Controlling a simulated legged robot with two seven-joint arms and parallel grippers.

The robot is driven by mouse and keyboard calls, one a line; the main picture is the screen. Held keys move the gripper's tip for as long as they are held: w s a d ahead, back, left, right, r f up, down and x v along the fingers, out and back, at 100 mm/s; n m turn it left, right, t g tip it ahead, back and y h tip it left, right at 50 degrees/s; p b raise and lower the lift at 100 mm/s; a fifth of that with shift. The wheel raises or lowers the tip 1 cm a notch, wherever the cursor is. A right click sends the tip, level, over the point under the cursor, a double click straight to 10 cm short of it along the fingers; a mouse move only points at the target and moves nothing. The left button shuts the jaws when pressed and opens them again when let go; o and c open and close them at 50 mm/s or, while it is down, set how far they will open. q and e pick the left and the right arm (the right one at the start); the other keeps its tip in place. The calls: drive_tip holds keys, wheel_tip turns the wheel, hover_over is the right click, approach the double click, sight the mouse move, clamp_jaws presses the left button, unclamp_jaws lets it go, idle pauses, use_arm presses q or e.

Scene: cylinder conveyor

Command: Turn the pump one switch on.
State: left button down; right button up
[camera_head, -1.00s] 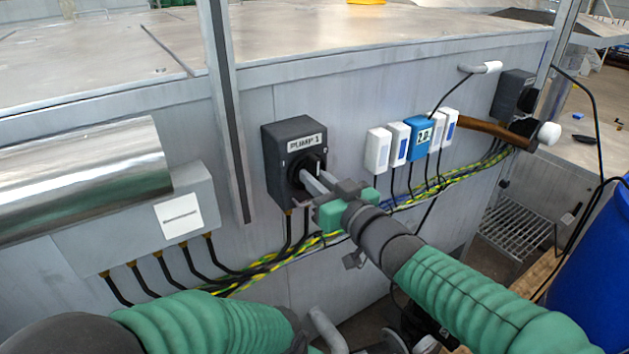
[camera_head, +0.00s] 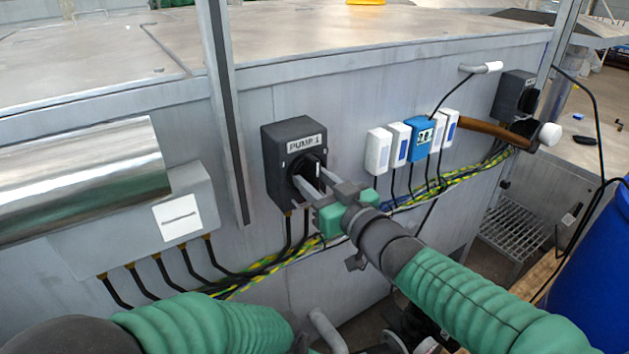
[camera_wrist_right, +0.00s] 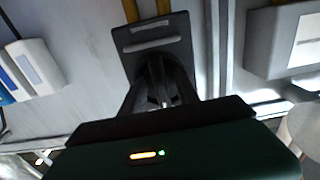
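The pump one switch is a dark grey box (camera_head: 283,170) labelled "PUMP 1" on the metal side panel, with a black rotary knob (camera_head: 312,164) on its front. My right gripper (camera_head: 312,188) is at the knob, its two grey fingers spread apart, one on each side of it. The fingers partly hide the knob, so I cannot tell its exact angle or whether they touch it. In the right wrist view the fingers (camera_wrist_right: 160,95) reach toward the switch box (camera_wrist_right: 155,35) with a gap between them. My left arm shows at bottom left; its gripper is not clearly visible.
White and blue switch boxes (camera_head: 421,137) are on the panel to the right. A grey box with a white label (camera_head: 180,215) and a metal cylinder (camera_head: 85,190) are at left. Cables (camera_head: 270,270) run below the switch. A blue barrel (camera_head: 595,265) stands at far right.

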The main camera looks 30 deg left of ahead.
drive_tip(key=shift+r, duration=0.1)
drive_tip(key=shift+s+d, duration=0.1)
drive_tip(key=v, duration=1.6)
drive_tip(key=shift+d+b, duration=0.3)
drive_tip(key=shift+b, duration=0.05)
